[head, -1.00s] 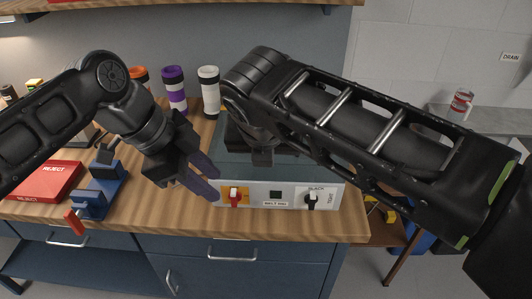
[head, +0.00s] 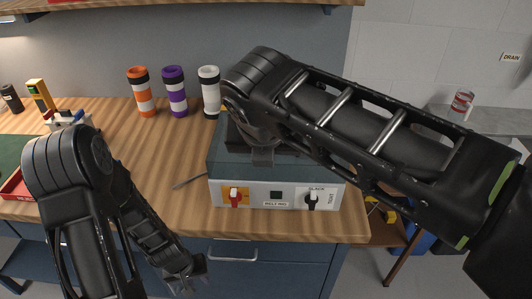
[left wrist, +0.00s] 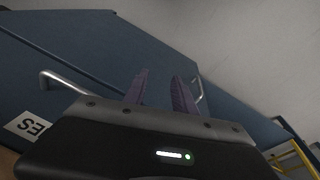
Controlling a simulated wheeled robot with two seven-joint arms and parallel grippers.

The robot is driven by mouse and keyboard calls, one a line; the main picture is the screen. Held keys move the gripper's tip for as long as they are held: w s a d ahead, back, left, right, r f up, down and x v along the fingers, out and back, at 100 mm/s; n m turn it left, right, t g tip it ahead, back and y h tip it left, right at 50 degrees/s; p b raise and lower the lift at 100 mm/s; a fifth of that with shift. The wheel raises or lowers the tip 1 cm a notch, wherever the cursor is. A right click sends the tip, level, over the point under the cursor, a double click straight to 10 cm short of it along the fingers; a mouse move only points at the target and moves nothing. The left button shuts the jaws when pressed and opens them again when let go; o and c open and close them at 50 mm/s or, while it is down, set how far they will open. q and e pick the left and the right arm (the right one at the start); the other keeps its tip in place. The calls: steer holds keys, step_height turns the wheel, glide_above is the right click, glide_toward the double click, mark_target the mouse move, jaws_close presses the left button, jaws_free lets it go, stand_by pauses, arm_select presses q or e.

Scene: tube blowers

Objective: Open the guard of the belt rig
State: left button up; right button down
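The belt rig (head: 252,186) stands near the bench's front edge. Its pale front panel has a red handle on a yellow switch plate (head: 236,196), a small dark window (head: 276,194) and a black SLACK/TIGHT knob (head: 311,198). A dark see-through guard (head: 228,150) lies over its top and looks down; my right arm hides much of it. My right gripper (head: 263,156) is over the guard, mostly hidden by its own arm, and its fingers are unclear. My left gripper (head: 198,283) is low in front of the drawers, away from the rig. In the left wrist view its purple fingers (left wrist: 160,90) are apart and empty.
Orange (head: 142,92), purple (head: 175,92) and white (head: 209,90) banded tubes stand behind the rig. A thin dark rod (head: 190,182) sticks out at the rig's left. A red tray (head: 12,188) lies far left. Drawer handles (head: 232,258) project below the bench.

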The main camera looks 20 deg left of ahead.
arm_select(q)
steer(key=s+d+f+m+h, duration=0.1)
steer(key=s+d+f+m, duration=0.1)
steer(key=d, duration=1)
steer(key=s+d+f+m+g+h, duration=0.1)
steer(key=s+d+f, duration=0.3)
steer(key=d, duration=0.8)
steer(key=shift+s+d+f+m+g+h, duration=0.15)
steer(key=shift+s+d+m+g+h, duration=0.2)
steer(key=shift+s+m+h, duration=0.4)
steer(key=shift+w, duration=0.1)
